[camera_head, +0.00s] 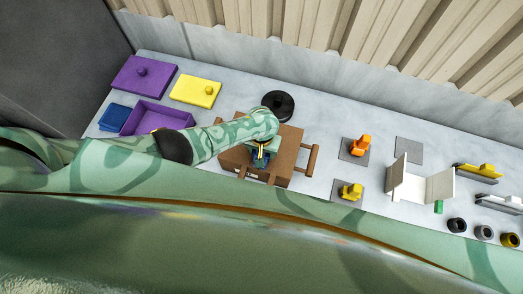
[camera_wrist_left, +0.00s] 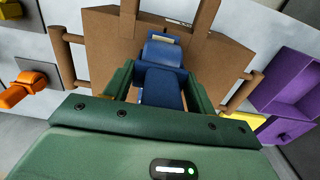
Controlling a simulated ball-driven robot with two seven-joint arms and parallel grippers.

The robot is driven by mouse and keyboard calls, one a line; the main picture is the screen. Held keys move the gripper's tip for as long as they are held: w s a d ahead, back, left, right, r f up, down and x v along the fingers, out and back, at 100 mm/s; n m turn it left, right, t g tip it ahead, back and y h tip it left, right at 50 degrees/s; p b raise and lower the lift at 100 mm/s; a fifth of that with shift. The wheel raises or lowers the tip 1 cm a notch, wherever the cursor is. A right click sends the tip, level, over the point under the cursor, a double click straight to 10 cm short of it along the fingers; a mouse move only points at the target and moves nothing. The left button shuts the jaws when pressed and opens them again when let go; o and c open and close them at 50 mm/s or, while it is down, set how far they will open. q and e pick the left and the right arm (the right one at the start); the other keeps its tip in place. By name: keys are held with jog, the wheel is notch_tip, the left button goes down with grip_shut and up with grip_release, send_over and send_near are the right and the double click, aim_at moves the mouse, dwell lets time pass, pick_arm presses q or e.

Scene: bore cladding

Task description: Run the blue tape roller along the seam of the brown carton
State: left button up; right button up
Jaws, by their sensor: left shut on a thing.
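The brown carton (camera_head: 284,173) stands on the grey surface near the middle of the head view, with rod-like bars at its sides. In the left wrist view the carton (camera_wrist_left: 108,40) fills the upper middle. My left gripper (camera_head: 262,158) reaches over the carton from the left, pointing down. In the left wrist view my left gripper (camera_wrist_left: 160,95) is shut on the blue tape roller (camera_wrist_left: 161,53), its green fingers on either side. The roller is over the carton top; whether it touches cannot be told. The seam is not clearly visible. My right gripper is not in view.
A black disc (camera_head: 278,105) lies behind the carton. A purple lid (camera_head: 143,77), yellow lid (camera_head: 196,91) and purple open box (camera_head: 157,117) are left. An orange piece (camera_head: 359,146), yellow piece (camera_head: 350,191) and pale folded panel (camera_head: 408,183) are right. My green arm covers the foreground.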

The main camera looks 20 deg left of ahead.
pick_arm(q)
jog(key=shift+r, duration=0.3)
jog(key=shift+r+p, duration=0.8)
jog(key=shift+r, duration=1.95)
